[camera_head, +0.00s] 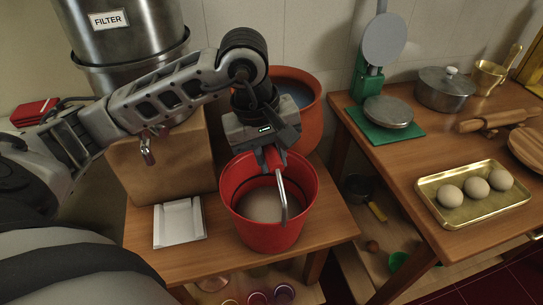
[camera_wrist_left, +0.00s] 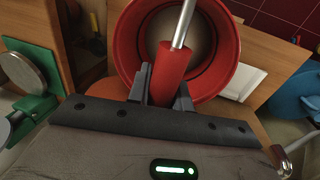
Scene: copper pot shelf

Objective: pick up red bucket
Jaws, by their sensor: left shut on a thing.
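The red bucket (camera_head: 262,235) stands on the small wooden table in the head view, with pale contents inside. Its metal handle with a red grip is raised over the opening. My left gripper (camera_head: 272,158) is above the bucket's back rim, shut on the handle's red grip. In the left wrist view, the left gripper (camera_wrist_left: 161,90) has its two dark fingers on either side of the red grip (camera_wrist_left: 170,72), and the bucket (camera_wrist_left: 228,50) is just beyond it. I cannot tell whether the bucket's base touches the table. My right gripper is not in view.
An orange pot (camera_head: 311,112) stands behind the bucket. A white tray (camera_head: 180,222) lies to its left, beside a brown block (camera_head: 160,168) under a steel filter vessel (camera_head: 130,50). At right, a higher table carries a brass egg tray (camera_head: 447,197), green scale (camera_head: 371,82) and lidded pot (camera_head: 445,92).

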